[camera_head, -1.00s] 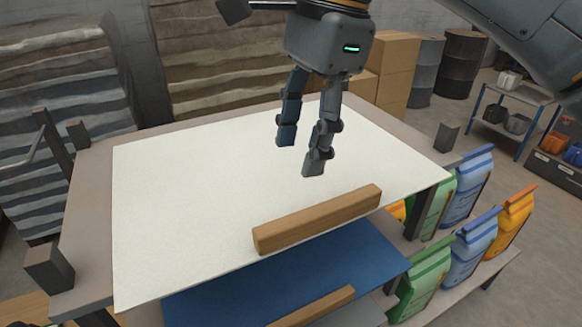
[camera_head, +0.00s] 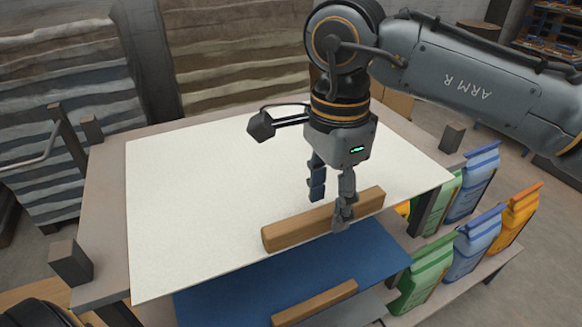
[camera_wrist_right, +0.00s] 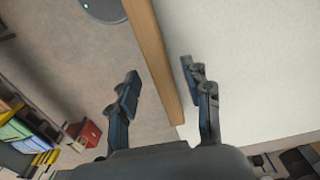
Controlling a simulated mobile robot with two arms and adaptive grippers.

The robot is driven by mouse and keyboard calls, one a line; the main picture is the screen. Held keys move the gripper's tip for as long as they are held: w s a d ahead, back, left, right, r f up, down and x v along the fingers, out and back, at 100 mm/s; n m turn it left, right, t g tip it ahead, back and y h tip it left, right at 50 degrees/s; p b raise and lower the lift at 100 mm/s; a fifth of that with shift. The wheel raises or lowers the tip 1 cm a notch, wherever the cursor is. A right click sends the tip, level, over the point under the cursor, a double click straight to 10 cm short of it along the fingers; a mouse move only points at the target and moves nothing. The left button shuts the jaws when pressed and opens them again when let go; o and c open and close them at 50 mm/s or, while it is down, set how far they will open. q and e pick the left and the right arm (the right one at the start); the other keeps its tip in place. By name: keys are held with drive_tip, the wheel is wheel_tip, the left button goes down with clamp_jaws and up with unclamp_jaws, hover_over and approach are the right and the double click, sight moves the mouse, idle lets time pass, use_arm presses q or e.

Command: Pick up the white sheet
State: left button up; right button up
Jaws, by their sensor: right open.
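The white sheet (camera_head: 200,190) lies flat on the top of the grey rack, and it also shows in the right wrist view (camera_wrist_right: 260,70). A wooden bar (camera_head: 290,230) runs along part of its front edge; it also shows in the right wrist view (camera_wrist_right: 152,55). My right gripper (camera_head: 330,211) is open, with one finger behind the bar over the sheet and the other in front of it. In the right wrist view the bar lies between the open fingers (camera_wrist_right: 159,76), with gaps on both sides. My left gripper is not in view.
A blue sheet (camera_head: 300,268) with its own wooden bar (camera_head: 315,302) lies on a lower level, sticking out in front. Green, blue and orange sacks (camera_head: 472,245) stand on shelves at the right. Dark corner posts (camera_head: 70,262) rise from the rack.

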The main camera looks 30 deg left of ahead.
drive_tip(key=shift+f, duration=1.15)
clamp_jaws()
drive_tip(key=shift+r, duration=0.1)
